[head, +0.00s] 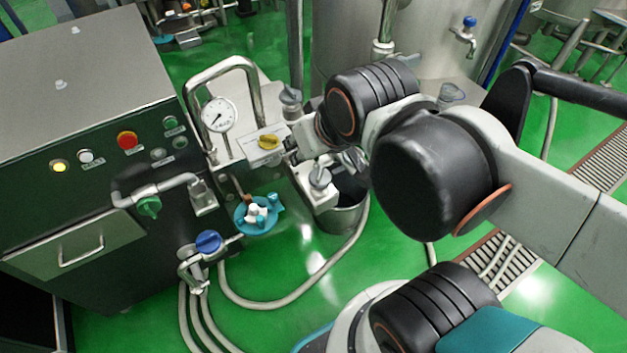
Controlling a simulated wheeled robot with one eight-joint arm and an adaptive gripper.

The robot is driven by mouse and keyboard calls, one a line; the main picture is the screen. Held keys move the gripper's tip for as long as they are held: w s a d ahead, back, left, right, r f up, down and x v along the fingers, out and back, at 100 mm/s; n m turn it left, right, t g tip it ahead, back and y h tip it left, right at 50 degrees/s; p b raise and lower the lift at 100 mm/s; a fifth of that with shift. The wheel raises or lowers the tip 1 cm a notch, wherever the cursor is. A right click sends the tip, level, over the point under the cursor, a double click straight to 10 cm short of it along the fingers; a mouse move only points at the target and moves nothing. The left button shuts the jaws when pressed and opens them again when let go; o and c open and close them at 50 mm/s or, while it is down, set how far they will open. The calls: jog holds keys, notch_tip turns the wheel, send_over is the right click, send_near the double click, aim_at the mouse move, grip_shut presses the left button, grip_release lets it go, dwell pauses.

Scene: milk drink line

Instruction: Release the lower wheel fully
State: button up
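A teal wheel (241,213) with a pale centre is low on the front of the machine, left of the picture's middle. A blue round knob (208,241) sits lower still, on a steel valve with hoses. I cannot tell for sure which of these is the lower wheel. My arm reaches in from the right, and its black wrist joint is above and right of the teal wheel. My gripper is not clearly made out around the wrist, among metal fittings and behind my arm joints. I cannot see whether its fingers touch anything.
A steel cabinet (75,85) with buttons and a drawer stands at left. Grey hoses (300,295) loop over the green floor.

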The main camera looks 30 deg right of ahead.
jog(key=m+g+b, duration=0.5)
jog(key=m+g, duration=0.2)
jog(key=m, duration=0.2)
send_over(320, 172)
notch_tip(320, 172, down, 26)
notch_tip(320, 172, down, 13)
jog(key=b, duration=0.4)
jog(key=shift+b, duration=0.3)
